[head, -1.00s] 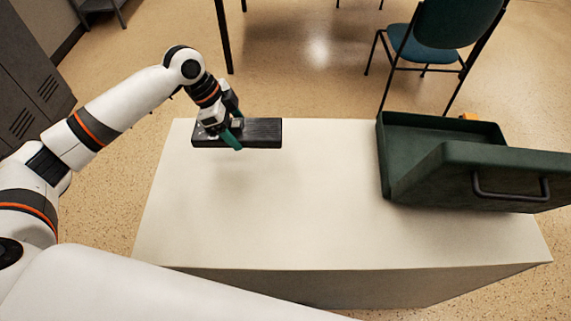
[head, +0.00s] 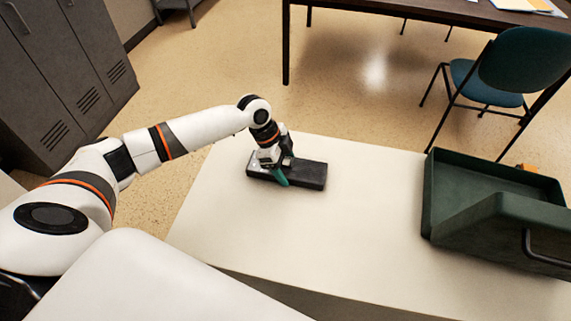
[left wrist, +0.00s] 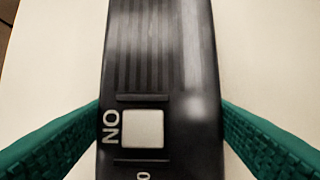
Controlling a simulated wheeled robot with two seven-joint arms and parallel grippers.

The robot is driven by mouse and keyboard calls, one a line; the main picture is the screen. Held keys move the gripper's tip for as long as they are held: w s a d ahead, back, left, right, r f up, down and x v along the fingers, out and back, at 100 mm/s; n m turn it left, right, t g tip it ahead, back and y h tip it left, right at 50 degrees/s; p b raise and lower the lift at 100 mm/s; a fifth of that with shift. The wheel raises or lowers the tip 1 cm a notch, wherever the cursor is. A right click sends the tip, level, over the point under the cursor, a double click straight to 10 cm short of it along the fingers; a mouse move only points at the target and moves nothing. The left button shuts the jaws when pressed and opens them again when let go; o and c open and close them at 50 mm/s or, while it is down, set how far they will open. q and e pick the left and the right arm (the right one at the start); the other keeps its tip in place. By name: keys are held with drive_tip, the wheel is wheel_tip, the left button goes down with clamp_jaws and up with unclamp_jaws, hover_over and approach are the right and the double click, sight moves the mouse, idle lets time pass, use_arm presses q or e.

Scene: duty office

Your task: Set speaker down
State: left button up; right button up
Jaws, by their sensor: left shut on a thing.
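The speaker (head: 308,174) is a flat black oblong with ribs along its top. It is over the left part of the white table, close to its surface; I cannot tell whether it touches. In the left wrist view, the speaker (left wrist: 160,60) runs between the green fingers of my left gripper (left wrist: 160,135), with a pale square and the letters "NO" on top. My right gripper is not in view.
The white table (head: 350,215) has free room in the middle and front. An open dark green case (head: 430,200) stands at its right. A blue-green chair (head: 525,65) and a dark desk (head: 420,12) are behind. Grey lockers (head: 60,70) stand at the left.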

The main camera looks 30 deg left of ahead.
use_arm(q)
drive_tip(key=o, duration=1.4)
drive_tip(key=shift+r, duration=0.1)
drive_tip(key=shift+a+r, duration=0.15)
drive_tip(key=shift+r, duration=0.2)
drive_tip(key=v, duration=1.1)
drive_tip(key=shift+s+a+r, duration=0.1)
drive_tip(key=shift+s, duration=0.05)
